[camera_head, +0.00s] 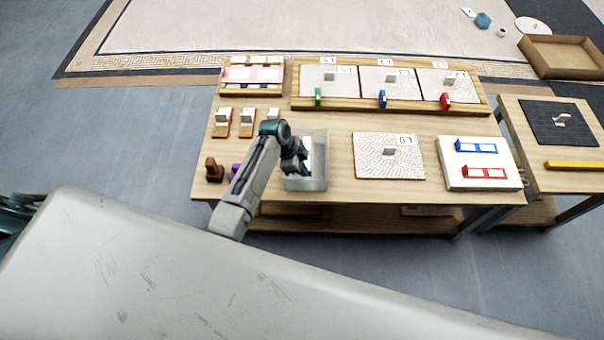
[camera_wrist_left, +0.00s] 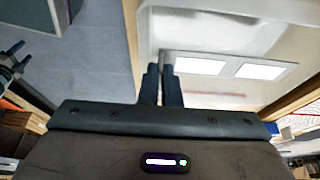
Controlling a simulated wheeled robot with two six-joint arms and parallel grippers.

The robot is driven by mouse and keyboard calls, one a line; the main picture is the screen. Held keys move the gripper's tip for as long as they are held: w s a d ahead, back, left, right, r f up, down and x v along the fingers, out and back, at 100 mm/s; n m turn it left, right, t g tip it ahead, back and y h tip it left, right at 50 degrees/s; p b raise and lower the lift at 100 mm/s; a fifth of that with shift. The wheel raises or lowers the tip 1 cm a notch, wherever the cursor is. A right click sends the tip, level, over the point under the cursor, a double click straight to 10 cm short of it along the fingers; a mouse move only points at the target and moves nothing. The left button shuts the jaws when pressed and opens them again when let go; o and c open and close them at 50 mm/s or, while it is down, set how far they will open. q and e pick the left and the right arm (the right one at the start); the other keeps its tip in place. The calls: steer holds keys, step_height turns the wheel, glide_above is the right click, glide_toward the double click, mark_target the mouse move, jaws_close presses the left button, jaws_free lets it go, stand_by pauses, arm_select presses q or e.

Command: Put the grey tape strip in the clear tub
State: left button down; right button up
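The clear tub (camera_head: 316,183) stands on the table's front edge, left of centre. My left gripper (camera_head: 304,170) reaches down into or just over it; my wrist partly hides the inside. In the left wrist view, my left fingers (camera_wrist_left: 165,85) are nearly together on a small tab at one end of the grey tape strip (camera_wrist_left: 230,68), which has two white windows. The strip lies over the pale tub floor (camera_wrist_left: 215,30); I cannot tell whether it touches. A dark clawed part at the left wrist view's left edge looks like my right gripper (camera_wrist_left: 14,68), too small to judge.
A mosaic panel (camera_head: 372,170) lies right of the tub, then a white tray (camera_head: 453,181) with blue and red strips. A wooden rack (camera_head: 380,104) of panels stands behind. Bare tabletop shows behind the tub.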

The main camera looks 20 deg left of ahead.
arm_select(q)
steer(key=shift+f, duration=0.25)
steer(key=shift+f, duration=0.15)
steer(key=shift+f, duration=0.4)
steer(key=shift+f, duration=0.1)
steer(key=c, duration=1.9)
jaws_free()
